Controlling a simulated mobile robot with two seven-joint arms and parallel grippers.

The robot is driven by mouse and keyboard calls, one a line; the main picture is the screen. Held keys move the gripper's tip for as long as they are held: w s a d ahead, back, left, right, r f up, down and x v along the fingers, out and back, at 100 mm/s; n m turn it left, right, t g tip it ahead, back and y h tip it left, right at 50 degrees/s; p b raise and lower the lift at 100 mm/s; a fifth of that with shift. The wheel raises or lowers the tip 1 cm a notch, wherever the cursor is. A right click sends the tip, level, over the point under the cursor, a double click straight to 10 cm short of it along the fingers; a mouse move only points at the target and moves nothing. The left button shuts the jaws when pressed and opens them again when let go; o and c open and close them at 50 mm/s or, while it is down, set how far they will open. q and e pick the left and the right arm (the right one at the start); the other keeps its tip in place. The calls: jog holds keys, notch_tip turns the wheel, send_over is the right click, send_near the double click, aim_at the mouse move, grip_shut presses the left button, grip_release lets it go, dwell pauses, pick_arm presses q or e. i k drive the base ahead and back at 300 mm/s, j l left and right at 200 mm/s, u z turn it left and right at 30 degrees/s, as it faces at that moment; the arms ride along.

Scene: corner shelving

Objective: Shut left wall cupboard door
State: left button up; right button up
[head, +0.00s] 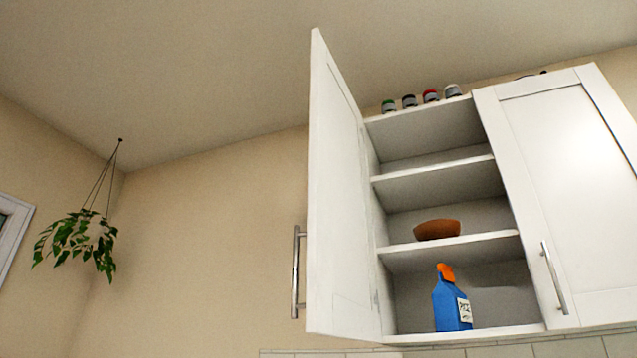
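The left wall cupboard door (336,200) is white and stands wide open, swung out toward me on its left side. Its metal bar handle (297,272) shows at the door's left edge. The open cupboard (432,178) has several white shelves. A brown bowl (437,230) sits on one shelf, and a blue spray bottle (451,304) with an orange top stands on the cupboard floor. Neither of my grippers is in the head view.
The right cupboard door (562,190) is shut, with a bar handle (554,278). Several small jars (431,96) stand on top of the cupboard. A hanging plant (78,240) is at the far left. The wall between plant and open door is bare.

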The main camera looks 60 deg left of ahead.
aim_at(342, 300)
jog(key=k+j+u, duration=0.15)
jog(key=k+j, duration=0.15)
jog(key=k+j+u, duration=0.2)
jog(key=j, duration=0.25)
jog(key=k+j+u, duration=0.15)
jog(key=k+j, duration=0.25)
jog(key=k+j+u, duration=0.2)
jog(key=j, duration=0.3)
